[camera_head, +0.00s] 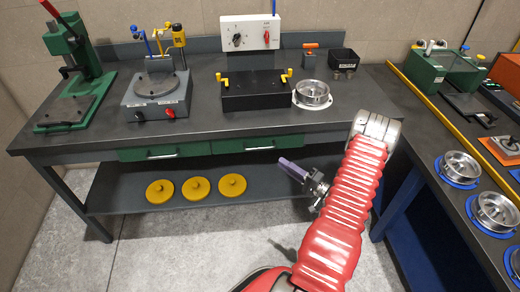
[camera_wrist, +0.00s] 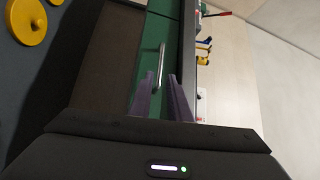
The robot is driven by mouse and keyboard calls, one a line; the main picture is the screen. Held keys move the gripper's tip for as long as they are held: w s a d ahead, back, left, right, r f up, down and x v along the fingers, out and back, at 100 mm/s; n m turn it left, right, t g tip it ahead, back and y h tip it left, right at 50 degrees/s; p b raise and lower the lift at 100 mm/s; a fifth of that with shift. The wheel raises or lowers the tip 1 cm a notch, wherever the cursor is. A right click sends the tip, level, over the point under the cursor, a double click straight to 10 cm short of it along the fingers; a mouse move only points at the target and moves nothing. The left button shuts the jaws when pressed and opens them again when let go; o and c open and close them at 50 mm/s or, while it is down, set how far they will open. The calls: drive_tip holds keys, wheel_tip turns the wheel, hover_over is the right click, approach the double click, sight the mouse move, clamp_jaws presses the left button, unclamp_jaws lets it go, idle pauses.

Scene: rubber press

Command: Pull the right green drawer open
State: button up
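The right green drawer (camera_head: 234,146) is shut, flush in the front of the grey workbench, with a silver bar handle (camera_head: 259,149). The left green drawer (camera_head: 135,155) beside it is also shut. My gripper (camera_head: 283,164) has purple fingers and hangs in front of the bench, just below and right of the right drawer's handle. In the wrist view, which is turned sideways, the fingers (camera_wrist: 161,80) are apart and empty. A green drawer front (camera_wrist: 143,88) with a silver handle (camera_wrist: 161,66) lies ahead, the handle in line with the gap between the fingertips. Contact is not visible.
Several yellow discs, one of them at the right (camera_head: 232,185), lie on the lower shelf (camera_head: 125,193). The benchtop (camera_head: 240,122) overhangs the drawers. A blue-framed side bench (camera_head: 425,225) stands to the right of my arm. The floor (camera_head: 190,245) in front is clear.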

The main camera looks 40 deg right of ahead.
sight(260, 149)
drive_tip(key=x, duration=1.2)
drive_tip(key=shift+w, duration=0.4)
drive_tip(key=shift+c, duration=0.2)
drive_tip(key=shift+a, duration=0.1)
clamp_jaws()
